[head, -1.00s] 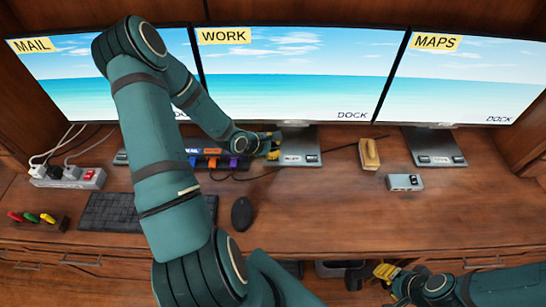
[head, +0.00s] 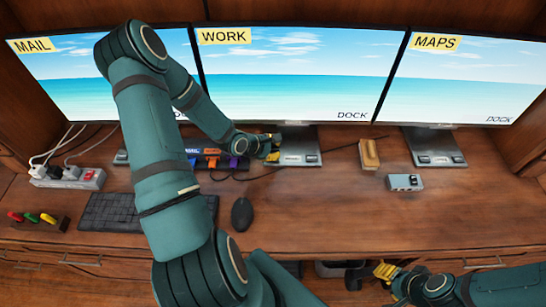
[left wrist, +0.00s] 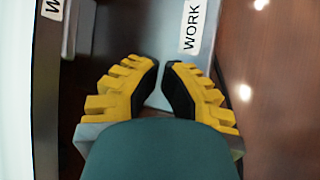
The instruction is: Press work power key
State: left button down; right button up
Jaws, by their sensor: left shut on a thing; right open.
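The WORK monitor (head: 300,80) stands in the middle and shows a beach picture. Its grey base (head: 303,146) carries a white label (head: 291,158) and a small dark key (head: 312,158) at its front. The WORK label (left wrist: 190,27) also shows in the left wrist view. My left gripper (head: 272,148) is at the left side of this base. In the left wrist view its yellow fingers (left wrist: 161,68) point toward the base, with a narrow gap between the tips; what they grip cannot be made out. My right gripper (head: 384,271) is open and empty beyond the desk's front edge.
The MAIL (head: 80,75) and MAPS (head: 470,80) monitors flank it. The front right is clear.

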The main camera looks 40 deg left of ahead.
pick_arm(q)
jog(key=shift+f, duration=0.2)
dwell(0.4)
jog(key=shift+r+p, duration=0.6)
jog(key=shift+p, duration=0.25)
notch_tip(320, 180, up, 2)
jog(key=p, duration=0.2)
jog(key=shift+r+p, duration=0.15)
jog(key=shift+p, duration=0.15)
notch_tip(320, 180, up, 4)
jog(key=p, duration=0.4)
